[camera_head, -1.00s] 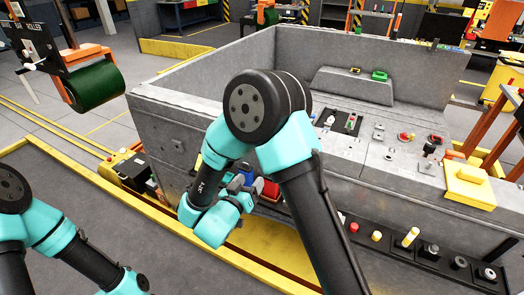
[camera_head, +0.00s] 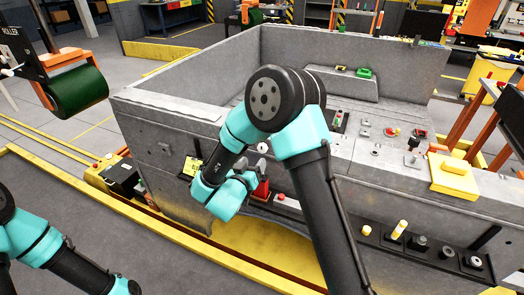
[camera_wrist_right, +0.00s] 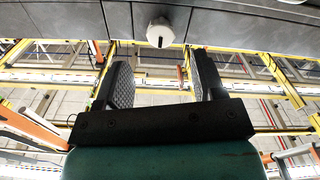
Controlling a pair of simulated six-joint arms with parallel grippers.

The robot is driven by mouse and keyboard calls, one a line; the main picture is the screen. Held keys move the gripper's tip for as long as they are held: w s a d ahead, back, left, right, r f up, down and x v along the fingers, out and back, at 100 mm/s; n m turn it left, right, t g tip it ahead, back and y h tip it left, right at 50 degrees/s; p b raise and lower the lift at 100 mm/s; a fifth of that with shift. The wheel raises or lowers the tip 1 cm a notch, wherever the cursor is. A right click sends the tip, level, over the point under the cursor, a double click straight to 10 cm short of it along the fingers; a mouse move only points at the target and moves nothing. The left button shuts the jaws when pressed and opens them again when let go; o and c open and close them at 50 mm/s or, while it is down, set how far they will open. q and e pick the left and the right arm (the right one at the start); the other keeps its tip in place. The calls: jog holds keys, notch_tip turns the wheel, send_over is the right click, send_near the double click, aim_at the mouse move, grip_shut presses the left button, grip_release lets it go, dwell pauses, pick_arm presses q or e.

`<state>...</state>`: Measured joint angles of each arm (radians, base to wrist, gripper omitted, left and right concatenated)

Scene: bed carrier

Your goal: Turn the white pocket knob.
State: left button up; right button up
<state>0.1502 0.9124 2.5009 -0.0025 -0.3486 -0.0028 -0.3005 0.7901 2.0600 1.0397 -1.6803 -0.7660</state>
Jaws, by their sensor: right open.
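The white pocket knob (camera_wrist_right: 160,33) shows in the right wrist view as a pale round knob with a dark slot, on a grey panel at the top. It lies beyond my right gripper's fingertips (camera_wrist_right: 162,78), roughly centred between them and apart from both. The fingers are spread with nothing between them. In the head view my right gripper (camera_head: 243,181) is in front of the grey carrier's near wall, partly hidden by its own wrist. A small white round part (camera_head: 263,148) shows just above it; I cannot tell for sure that it is the same knob. My left gripper is out of view.
The grey carrier (camera_head: 165,125) fills the middle. A red block (camera_head: 262,190) is close beside my right gripper. A yellow box (camera_head: 455,177) sits at the right, and a dark strip with several buttons and knobs (camera_head: 420,243) runs along the front. A yellow rail (camera_head: 200,250) crosses below.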

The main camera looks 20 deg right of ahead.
aim_at(262, 150)
jog(key=x, duration=0.8)
jog(key=shift+c, duration=0.4)
jog(key=c, duration=0.9)
jog(key=shift+o, duration=0.2)
